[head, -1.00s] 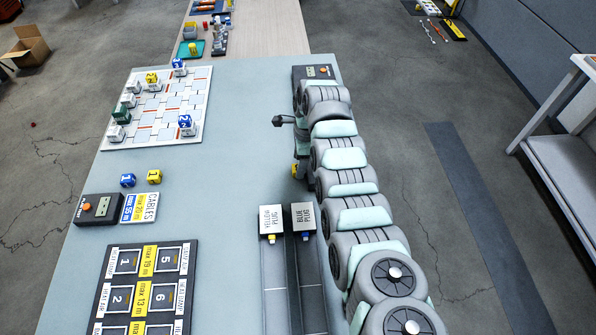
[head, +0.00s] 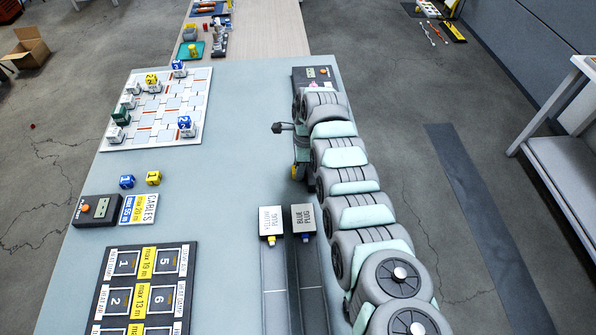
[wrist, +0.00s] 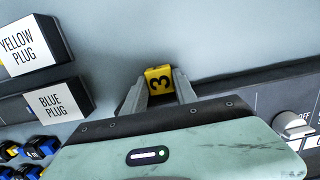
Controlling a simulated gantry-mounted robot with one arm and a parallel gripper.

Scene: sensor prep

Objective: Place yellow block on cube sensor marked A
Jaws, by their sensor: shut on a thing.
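My gripper (wrist: 158,91) is shut on a yellow block (wrist: 159,79) marked 3 in the wrist view. In the head view the yellow block (head: 295,170) shows only as a small patch at the left side of my arm, right of the table's middle. My arm hides most of the gripper there. White cube sensors stand on the white board at the upper left, one of them (head: 128,102) with a bare top. Others carry a yellow block (head: 151,78) or blue blocks (head: 179,66), (head: 184,122). The letter A is too small to make out.
The white board (head: 199,128) lies left of my gripper across clear table. A loose blue block (head: 127,181) and another yellow block (head: 153,178) lie below it. Two plug boxes (head: 271,221), (head: 303,218) stand on dark rails in front. A dark box (head: 320,74) sits at the far edge.

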